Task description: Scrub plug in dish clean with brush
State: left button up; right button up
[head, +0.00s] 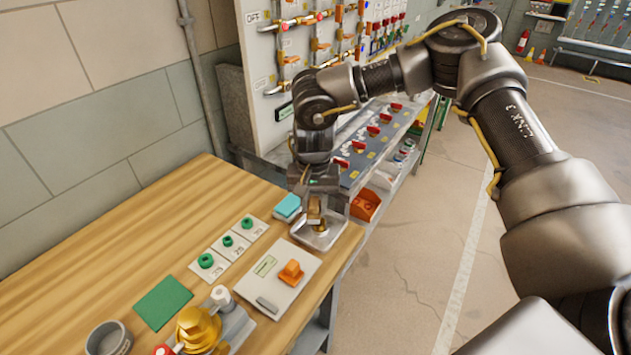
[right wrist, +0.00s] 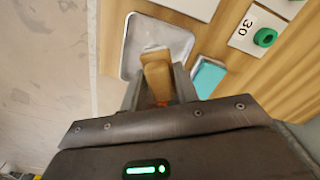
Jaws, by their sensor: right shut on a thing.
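My right gripper (head: 316,190) is above the far end of the wooden bench and points down. It is shut on a brush with a wooden tan body (head: 315,211), which also shows between the fingers in the right wrist view (right wrist: 156,76). The brush's lower end is over or in a shallow grey metal dish (head: 327,240), whose bare floor shows in the right wrist view (right wrist: 136,42). I cannot tell whether the brush touches anything there. I cannot make out the plug in the dish; the brush and gripper hide part of it. My left gripper is not in view.
A teal block (head: 288,206) lies beside the dish. A pale board with an orange part (head: 291,272), cards with green rings (head: 206,260), a green mat (head: 162,302), a brass valve (head: 198,328) and a grey bowl (head: 108,338) are nearer. The bench's left side is clear.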

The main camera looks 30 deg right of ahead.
aim_at(317, 201)
jog(key=shift+d+r+p, duration=0.25)
jog(key=shift+r+p, duration=0.05)
jog(key=shift+r, duration=0.3)
jog(key=r+p, duration=0.2)
jog(key=r, duration=0.1)
jog(key=shift+s+d, duration=0.15)
jog(key=shift+d, duration=0.05)
jog(key=shift+r+p, duration=0.5)
jog(key=shift+f, duration=0.15)
